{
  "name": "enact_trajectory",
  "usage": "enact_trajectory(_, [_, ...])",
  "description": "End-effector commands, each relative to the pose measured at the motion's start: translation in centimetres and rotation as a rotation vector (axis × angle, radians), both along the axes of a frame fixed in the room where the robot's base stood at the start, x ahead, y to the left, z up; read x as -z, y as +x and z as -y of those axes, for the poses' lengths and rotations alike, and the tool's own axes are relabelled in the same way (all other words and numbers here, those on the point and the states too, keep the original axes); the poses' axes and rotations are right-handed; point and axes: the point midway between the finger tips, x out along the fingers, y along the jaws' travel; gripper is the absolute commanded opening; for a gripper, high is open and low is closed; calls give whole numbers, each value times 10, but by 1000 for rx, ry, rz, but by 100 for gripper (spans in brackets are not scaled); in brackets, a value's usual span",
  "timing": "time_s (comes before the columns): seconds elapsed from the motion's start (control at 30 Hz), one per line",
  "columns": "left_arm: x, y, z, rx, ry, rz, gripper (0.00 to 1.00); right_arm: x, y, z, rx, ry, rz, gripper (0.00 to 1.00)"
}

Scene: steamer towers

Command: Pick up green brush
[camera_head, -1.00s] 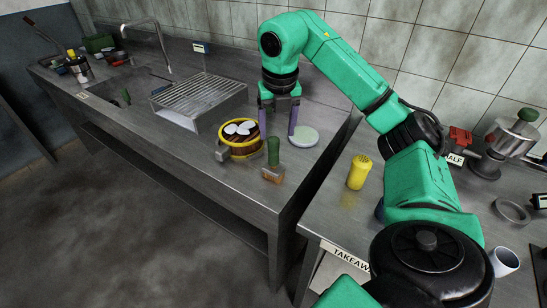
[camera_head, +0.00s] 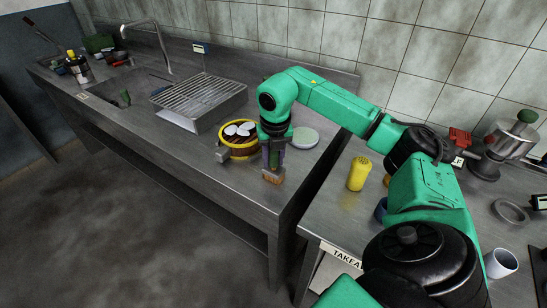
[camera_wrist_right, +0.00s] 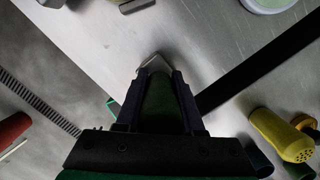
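The green brush has an upright green handle and a tan base (camera_head: 273,177). It stands near the front edge of the left counter, in front of the round wooden steamer. My right gripper (camera_head: 273,160) has come down over the handle, with a finger on each side. In the right wrist view the green handle (camera_wrist_right: 161,100) fills the space between the two fingers, which look closed against it. The base still appears to rest on the counter. The fingers hide most of the handle in the head view. My left gripper is not in view.
The yellow steamer (camera_head: 240,151) with pale pieces stands close left of my gripper. A pale green round dish (camera_head: 305,138) lies behind it. A yellow shaker (camera_head: 359,174) stands on the right counter. A slatted metal rack (camera_head: 200,95) lies farther left.

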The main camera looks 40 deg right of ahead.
Motion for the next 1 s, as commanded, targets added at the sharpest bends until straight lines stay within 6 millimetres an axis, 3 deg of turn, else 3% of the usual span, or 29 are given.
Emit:
enact_trajectory(0.37, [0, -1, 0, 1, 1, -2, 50, -4, 1, 0, 1, 0, 4, 0])
enact_trajectory(0.53, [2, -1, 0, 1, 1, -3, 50, -25, 1, 0, 0, 2, 5, 0])
enact_trajectory(0.67, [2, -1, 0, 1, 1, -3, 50, -66, 2, -1, 0, 3, 12, 0])
enact_trajectory(0.8, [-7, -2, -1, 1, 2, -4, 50, -126, 2, -1, -1, 5, 10, 0])
enact_trajectory(0.9, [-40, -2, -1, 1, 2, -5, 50, -169, 1, 0, 2, 0, 7, 0])
enact_trajectory(1.0, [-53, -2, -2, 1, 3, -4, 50, -191, 0, 0, 2, 0, 5, 0])
